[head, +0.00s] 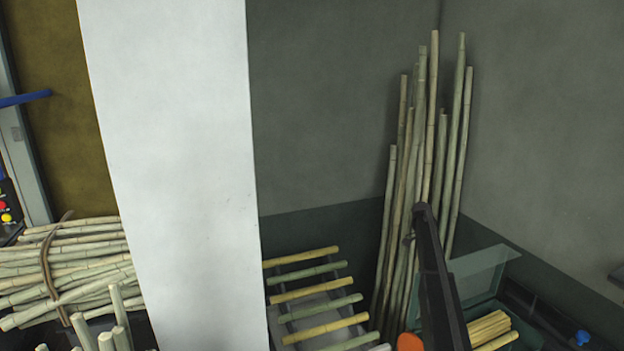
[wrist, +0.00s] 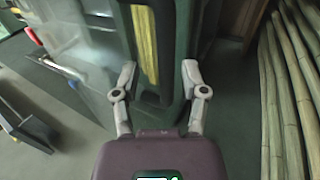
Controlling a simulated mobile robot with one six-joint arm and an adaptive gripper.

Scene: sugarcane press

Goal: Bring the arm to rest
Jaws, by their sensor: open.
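My gripper (wrist: 159,70) is open in the wrist view, with its two grey fingers spread apart and nothing between them. Just beyond the fingers is the dark green side of a box (wrist: 170,60), with yellow cane pieces (wrist: 146,45) showing in its opening. I cannot tell whether the fingers touch the box. My gripper cannot be made out in the head view.
Tall canes (head: 432,130) lean in the corner and also show in the wrist view (wrist: 285,90). Short canes lie across a rack (head: 290,328). A green box with a clear lid (head: 485,268) holds cane pieces (head: 490,330). A white pillar (head: 180,170) stands left, beside a cane bundle (head: 70,265).

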